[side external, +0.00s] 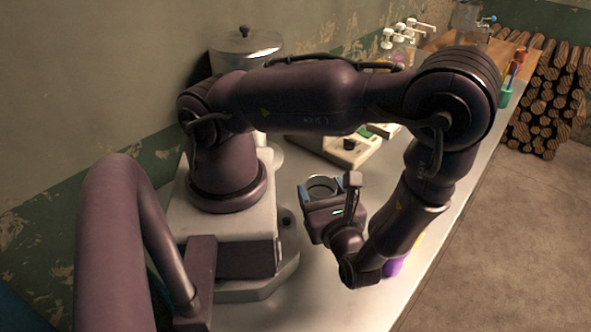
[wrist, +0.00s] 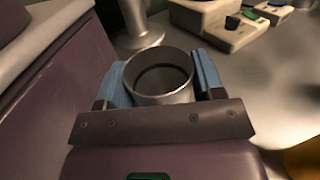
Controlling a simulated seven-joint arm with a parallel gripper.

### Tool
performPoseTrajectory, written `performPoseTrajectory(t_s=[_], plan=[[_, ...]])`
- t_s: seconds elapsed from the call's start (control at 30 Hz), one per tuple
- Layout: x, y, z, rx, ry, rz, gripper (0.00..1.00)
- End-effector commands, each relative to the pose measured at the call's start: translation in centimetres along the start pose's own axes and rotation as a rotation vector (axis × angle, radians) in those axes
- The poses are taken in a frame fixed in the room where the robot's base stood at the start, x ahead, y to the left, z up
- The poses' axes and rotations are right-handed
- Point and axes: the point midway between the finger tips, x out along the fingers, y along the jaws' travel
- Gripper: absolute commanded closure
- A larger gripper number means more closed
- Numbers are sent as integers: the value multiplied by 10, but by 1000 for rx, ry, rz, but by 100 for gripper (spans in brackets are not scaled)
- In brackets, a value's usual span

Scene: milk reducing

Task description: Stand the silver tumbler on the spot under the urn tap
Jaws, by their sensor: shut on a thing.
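The silver tumbler (wrist: 165,99) is upright or nearly so, mouth upward, between the two blue finger pads of my gripper (wrist: 161,80) in the wrist view. My gripper is shut on it, one pad on each side, and it looks empty. In the side view the tumbler's round rim (side external: 321,179) shows between the fingers of my gripper (side external: 325,191), over the near part of the metal bench.
A large lidded metal pot (side external: 246,45) stands by the wall behind my arm. A cream box with a black knob (side external: 348,145) sits mid-bench. A purple thing (side external: 394,267) is partly hidden beside my wrist.

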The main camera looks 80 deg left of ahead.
Motion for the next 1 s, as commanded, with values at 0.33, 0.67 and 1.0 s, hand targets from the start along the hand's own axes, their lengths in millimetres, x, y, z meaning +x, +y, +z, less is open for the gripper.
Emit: performPoseTrajectory(t_s=[0.33,0.67,1.0], plan=[[93,1,1,3,-8,6,66],[151,0,1,0,-4,1,66],[169,1,-15,3,-2,0,66]])
